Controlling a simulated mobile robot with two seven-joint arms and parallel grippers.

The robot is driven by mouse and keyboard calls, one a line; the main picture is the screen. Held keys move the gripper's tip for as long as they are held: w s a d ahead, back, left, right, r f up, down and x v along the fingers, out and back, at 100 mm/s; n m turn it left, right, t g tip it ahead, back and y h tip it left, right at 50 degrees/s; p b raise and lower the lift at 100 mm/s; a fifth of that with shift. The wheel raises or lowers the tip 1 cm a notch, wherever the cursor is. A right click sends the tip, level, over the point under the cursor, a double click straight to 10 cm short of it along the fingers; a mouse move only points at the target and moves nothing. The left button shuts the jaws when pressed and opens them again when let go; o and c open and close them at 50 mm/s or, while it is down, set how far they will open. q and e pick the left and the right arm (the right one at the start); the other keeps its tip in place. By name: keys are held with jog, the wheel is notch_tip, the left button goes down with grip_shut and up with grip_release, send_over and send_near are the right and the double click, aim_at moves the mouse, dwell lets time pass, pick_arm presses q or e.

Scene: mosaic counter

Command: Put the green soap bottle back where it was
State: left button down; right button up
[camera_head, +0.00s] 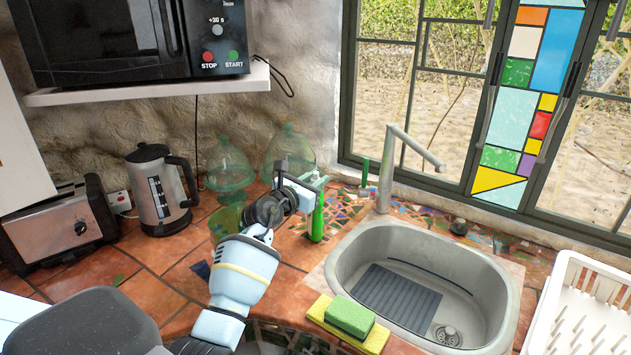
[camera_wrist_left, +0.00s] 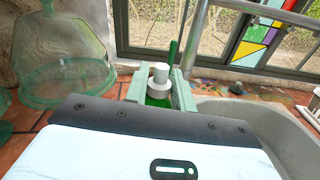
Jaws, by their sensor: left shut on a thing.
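The green soap bottle (camera_head: 317,218) stands upright on the tiled counter, left of the sink, in the head view. My left gripper (camera_head: 312,186) is shut on its upper part, coming from the left. In the left wrist view, the bottle's white pump top (camera_wrist_left: 158,77) shows between the fingers of my left gripper (camera_wrist_left: 160,92), with a bit of green below it. The bottle's base looks at or very near the counter; I cannot tell if it touches. My right gripper is not in view.
The sink (camera_head: 420,280) is right of the bottle, with a tall faucet (camera_head: 388,170) behind. Yellow and green sponges (camera_head: 349,316) lie at its front left edge. Glass cloches (camera_head: 229,168), a kettle (camera_head: 160,190) and a toaster (camera_head: 58,225) stand left. A white dish rack (camera_head: 578,315) is at right.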

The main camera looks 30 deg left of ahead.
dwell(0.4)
pick_arm(q)
jog(key=c, duration=1.6)
grip_release()
jog(key=shift+f, duration=0.25)
jog(key=o, duration=0.4)
jog(key=shift+o, duration=0.2)
jog(key=shift+r, duration=0.3)
jog(key=s, duration=1.2)
jog(key=shift+a, duration=0.45)
jog(key=shift+f, duration=0.1)
